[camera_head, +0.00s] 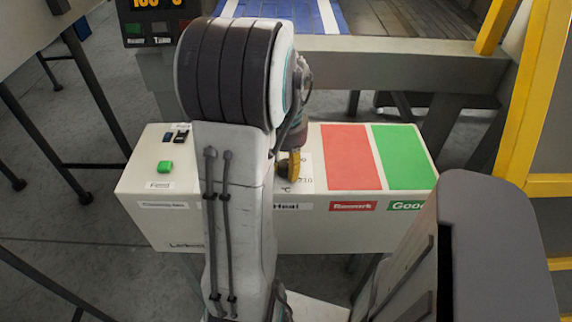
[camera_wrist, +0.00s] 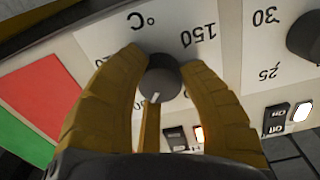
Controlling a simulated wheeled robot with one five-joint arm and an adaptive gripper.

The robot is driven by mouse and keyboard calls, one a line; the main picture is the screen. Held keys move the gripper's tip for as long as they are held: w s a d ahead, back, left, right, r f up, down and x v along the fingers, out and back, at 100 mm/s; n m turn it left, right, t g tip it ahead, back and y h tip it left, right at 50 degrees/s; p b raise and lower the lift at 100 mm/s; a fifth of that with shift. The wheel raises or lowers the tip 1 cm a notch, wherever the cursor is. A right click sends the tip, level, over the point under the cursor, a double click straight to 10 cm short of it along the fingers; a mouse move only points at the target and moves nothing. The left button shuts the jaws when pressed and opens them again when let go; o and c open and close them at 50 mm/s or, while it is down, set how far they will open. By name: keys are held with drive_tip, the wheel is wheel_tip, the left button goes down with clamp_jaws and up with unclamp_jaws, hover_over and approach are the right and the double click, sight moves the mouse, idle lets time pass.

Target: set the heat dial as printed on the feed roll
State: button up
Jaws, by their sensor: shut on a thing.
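The heat dial (camera_wrist: 160,80) is a dark round knob with a white pointer mark in the wrist view. The mark points toward the bottom of that picture. A °C sign and the number 150 are printed on the plate around it, upside down there. My gripper (camera_wrist: 158,88) has its yellow fingers closed on both sides of the knob. In the head view my gripper (camera_head: 292,165) reaches down to the panel above the Heat label, and my arm hides the dial. I cannot make out a feed roll with print on it in either view.
The panel box (camera_head: 160,205) carries a red field (camera_head: 348,155) and a green field (camera_head: 405,155) at right. A green button (camera_head: 165,167) and switches sit at left. Another knob (camera_wrist: 305,35) is beside the dial. A display (camera_head: 155,4) shows orange digits. A yellow frame (camera_head: 525,100) stands right.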

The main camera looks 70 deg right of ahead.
sight(286, 164)
drive_tip(key=shift+a+f, duration=0.1)
drive_tip(key=shift+f, duration=0.05)
drive_tip(key=o, duration=1.2)
wheel_tip(286, 164, up, 12)
drive_tip(key=shift+r, duration=0.1)
idle(0.8)
